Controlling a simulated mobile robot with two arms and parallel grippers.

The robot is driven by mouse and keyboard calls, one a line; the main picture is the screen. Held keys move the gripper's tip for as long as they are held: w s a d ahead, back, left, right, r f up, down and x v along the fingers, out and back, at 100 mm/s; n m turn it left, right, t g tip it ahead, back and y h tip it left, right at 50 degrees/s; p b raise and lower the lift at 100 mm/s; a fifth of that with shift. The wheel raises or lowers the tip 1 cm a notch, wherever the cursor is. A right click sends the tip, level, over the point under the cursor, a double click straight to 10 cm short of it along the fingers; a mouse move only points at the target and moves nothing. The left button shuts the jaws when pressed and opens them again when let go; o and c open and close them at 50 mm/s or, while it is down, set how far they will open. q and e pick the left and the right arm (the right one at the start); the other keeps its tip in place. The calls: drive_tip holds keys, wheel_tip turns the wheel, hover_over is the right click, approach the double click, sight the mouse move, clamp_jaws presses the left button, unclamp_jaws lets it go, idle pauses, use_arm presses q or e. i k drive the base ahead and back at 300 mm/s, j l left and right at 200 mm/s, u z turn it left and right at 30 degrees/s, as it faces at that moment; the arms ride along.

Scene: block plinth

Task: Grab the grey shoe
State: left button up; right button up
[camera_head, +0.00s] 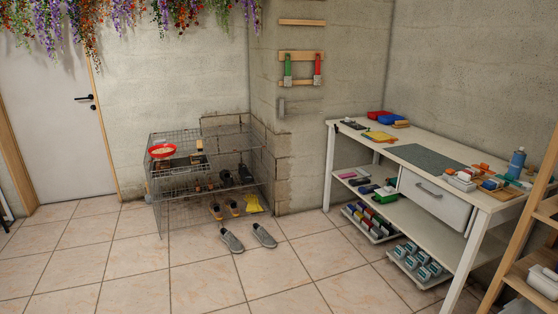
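Two grey shoes lie on the tiled floor in front of the wire rack, in the middle of the head view. The left grey shoe (231,240) and the right grey shoe (264,235) sit side by side, a little apart, with pale soles. Nothing covers them. Neither of my grippers shows in this view, so I cannot see whether they are open or shut.
A white workbench (445,145) with loaded shelves stands at right, beside a wooden shelf unit (528,215). The tiled floor (120,270) at front left is clear.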

sight(235, 246)
drive_tip(key=i, duration=2.35)
